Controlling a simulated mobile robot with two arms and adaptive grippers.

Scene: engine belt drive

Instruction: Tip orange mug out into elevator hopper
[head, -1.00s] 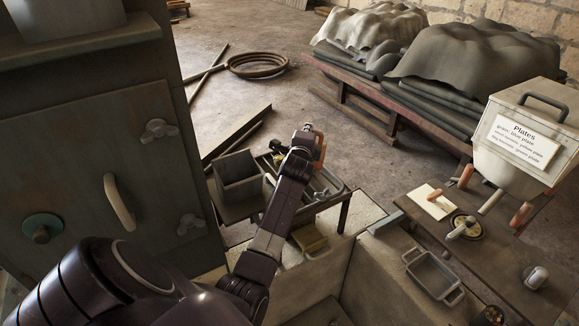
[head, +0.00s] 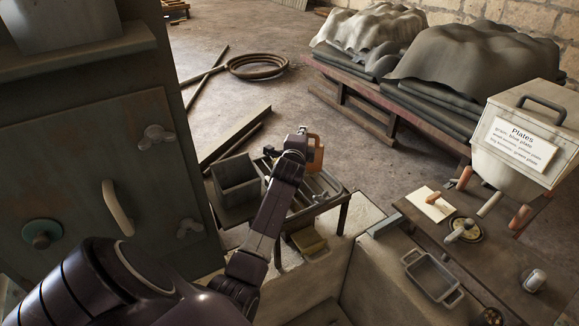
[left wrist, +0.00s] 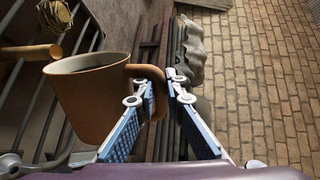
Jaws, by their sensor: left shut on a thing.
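The orange mug (head: 316,154) shows in the head view just right of the end of my left arm, over the far side of a low dark table. In the left wrist view the mug (left wrist: 95,105) is large at left, its mouth up, its inside dark; I cannot tell what it holds. My left gripper (left wrist: 166,82) is shut on the mug's handle. In the head view the gripper (head: 301,138) is mostly hidden behind my arm. I cannot say for sure which thing is the elevator hopper; an open grey box (head: 236,183) stands left of my arm. My right gripper is out of view.
A tray section with tools (head: 325,188) lies right of my arm. A big metal cabinet (head: 95,170) stands close at left. Open floor lies beyond the table.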

